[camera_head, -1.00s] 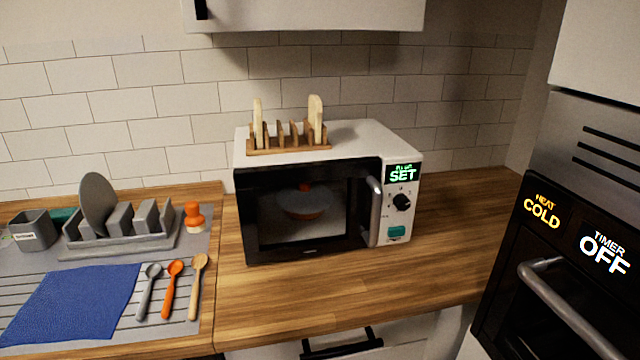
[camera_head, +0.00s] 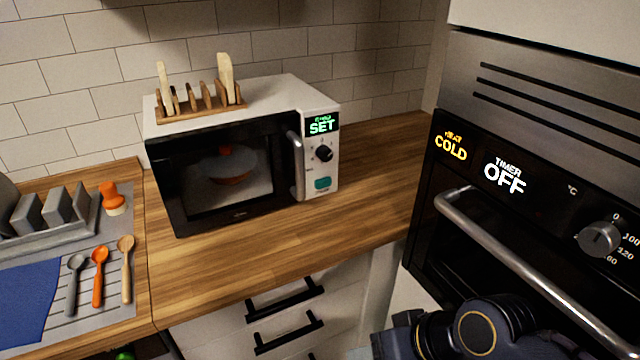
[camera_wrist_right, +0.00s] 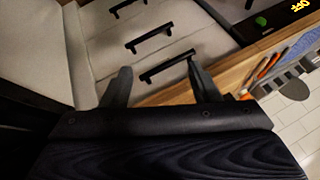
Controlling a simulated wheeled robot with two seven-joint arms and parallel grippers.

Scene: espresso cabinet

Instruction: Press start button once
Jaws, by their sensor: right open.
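A white microwave (camera_head: 290,92) with a black door stands on the wooden counter in the head view. Its door is closed, and an orange-and-grey item shows dimly through the window. On its right panel are a green display (camera_head: 322,124) reading SET, a black knob (camera_head: 323,153) and a teal button (camera_head: 322,184) at the bottom. My right gripper (camera_wrist_right: 159,82) is open and empty in the wrist view, its two fingers apart in front of drawer fronts. In the head view my right arm shows at the bottom, below and right of the microwave, well apart from the button. My left gripper is out of view.
An oven (camera_head: 520,200) with a protruding handle (camera_head: 530,270) is at the right. Drawers with black handles (camera_head: 285,300) lie below the counter. Spoons (camera_head: 98,275) lie at the left. Counter right of the microwave is clear.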

